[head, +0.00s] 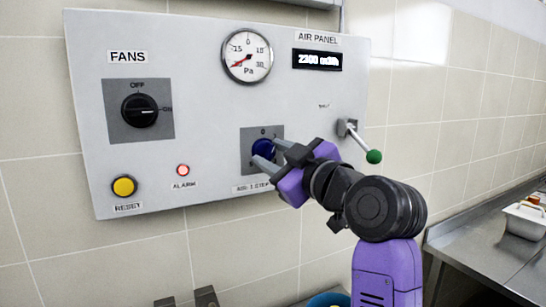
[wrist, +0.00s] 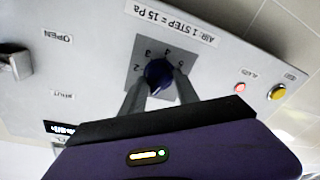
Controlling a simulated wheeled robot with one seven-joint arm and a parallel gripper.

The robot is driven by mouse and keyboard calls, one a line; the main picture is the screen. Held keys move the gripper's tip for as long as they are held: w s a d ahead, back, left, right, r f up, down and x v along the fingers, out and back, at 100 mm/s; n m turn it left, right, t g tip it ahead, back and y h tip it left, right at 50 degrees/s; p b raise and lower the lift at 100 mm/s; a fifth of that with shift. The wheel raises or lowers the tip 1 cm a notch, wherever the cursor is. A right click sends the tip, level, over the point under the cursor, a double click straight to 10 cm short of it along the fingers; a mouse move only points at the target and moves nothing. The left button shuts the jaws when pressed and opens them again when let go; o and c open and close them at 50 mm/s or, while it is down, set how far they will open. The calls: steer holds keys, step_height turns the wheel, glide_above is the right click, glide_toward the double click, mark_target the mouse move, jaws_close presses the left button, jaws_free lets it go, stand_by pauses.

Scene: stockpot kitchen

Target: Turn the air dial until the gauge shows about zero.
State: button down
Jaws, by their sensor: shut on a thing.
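The blue air dial (head: 264,148) sits on a dark grey plate low in the middle of the panel. My gripper (head: 267,153) is shut on it, one finger on each side. In the wrist view the dial (wrist: 158,74) stands between the two fingertips (wrist: 160,84); the label above reads "AIR: 1 STEP = 15 Pa". Its pointer is too small to read. The round pressure gauge (head: 247,55) is at the top of the panel, with 0 at its top. Its red needle points to the lower left, well away from 0.
On the panel (head: 215,110) are the fans knob (head: 139,110), yellow reset button (head: 124,187), red alarm lamp (head: 183,170), display (head: 317,60) and a green-tipped lever (head: 373,156) close right of my gripper. A steel counter (head: 480,255) stands at the lower right.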

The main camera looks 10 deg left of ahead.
steer(key=m+t+p, duration=0.1)
steer(key=m, duration=0.6)
steer(key=m+h+p, duration=0.1)
steer(key=m+p, duration=0.1)
steer(key=m, duration=0.3)
steer(key=shift+s+a+t, duration=0.1)
steer(key=shift+t, duration=0.3)
steer(key=shift+f+m+p, duration=0.15)
steer(key=shift+m+p, duration=0.3)
steer(key=shift+m, duration=0.65)
steer(key=c, duration=0.9)
jaws_free()
